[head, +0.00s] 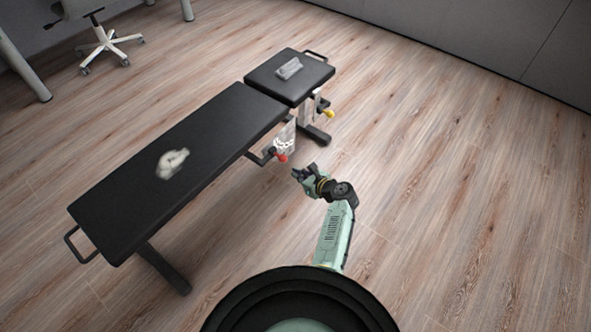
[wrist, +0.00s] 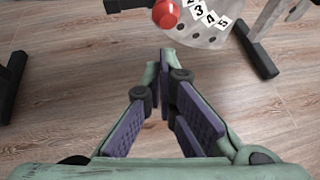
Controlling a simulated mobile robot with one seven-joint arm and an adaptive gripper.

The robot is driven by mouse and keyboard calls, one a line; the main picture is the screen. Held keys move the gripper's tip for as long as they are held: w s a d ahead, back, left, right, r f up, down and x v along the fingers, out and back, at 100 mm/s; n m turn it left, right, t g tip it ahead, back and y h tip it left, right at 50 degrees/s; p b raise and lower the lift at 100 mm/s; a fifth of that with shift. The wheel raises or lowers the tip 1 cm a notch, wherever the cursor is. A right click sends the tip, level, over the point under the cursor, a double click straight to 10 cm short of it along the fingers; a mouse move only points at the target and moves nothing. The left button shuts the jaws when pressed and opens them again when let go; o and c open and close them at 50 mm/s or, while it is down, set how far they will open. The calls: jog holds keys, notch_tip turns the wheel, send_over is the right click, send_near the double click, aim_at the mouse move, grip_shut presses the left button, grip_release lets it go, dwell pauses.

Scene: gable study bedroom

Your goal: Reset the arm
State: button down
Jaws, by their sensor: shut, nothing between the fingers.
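My gripper (head: 299,174) is at the end of my pale green arm, to the right of the black weight bench (head: 222,125) and beside its adjusting post. In the wrist view the fingers of my gripper (wrist: 166,60) come together at the tips, with nothing between them. A red knob (wrist: 166,13) on the bench's numbered metal plate (wrist: 205,25) lies just beyond the fingertips. The gripper appears apart from the bench.
A crumpled pale cloth (head: 172,163) lies on the long bench pad. A small grey item (head: 289,68) lies on the short pad. A yellow knob (head: 328,113) sticks out below it. A white swivel chair (head: 103,42) stands far left. The wood floor to the right is clear.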

jog(key=v, duration=0.9)
jog(key=shift+s+d+r, duration=0.2)
jog(key=shift+s+d, duration=0.05)
jog(key=shift+w, duration=0.1)
